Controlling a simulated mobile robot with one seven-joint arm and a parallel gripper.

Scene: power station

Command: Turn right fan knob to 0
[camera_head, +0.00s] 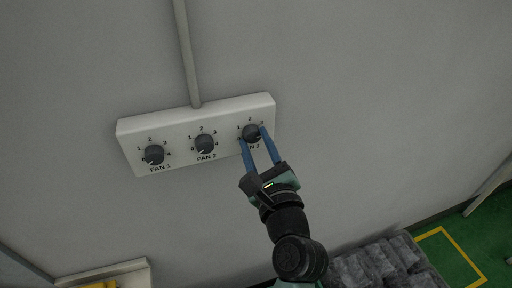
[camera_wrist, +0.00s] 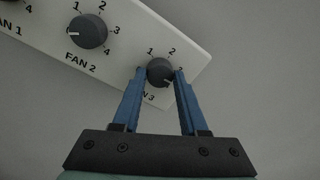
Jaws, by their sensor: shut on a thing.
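The right fan knob (camera_head: 251,131) is a dark round dial at the right end of a white control panel (camera_head: 225,108) on the wall. In the wrist view the fingertips (camera_wrist: 158,73) touch the knob's sides. A pale mark shows low on the knob; the fingers hide some numbers, so I cannot tell its exact setting.
The FAN 2 knob (camera_head: 204,143) and FAN 1 knob (camera_head: 154,154) are to the left on the same panel. A grey conduit (camera_head: 187,50) runs up the wall. Grey wrapped bundles (camera_head: 383,265) lie below right. The wall right of the panel is clear.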

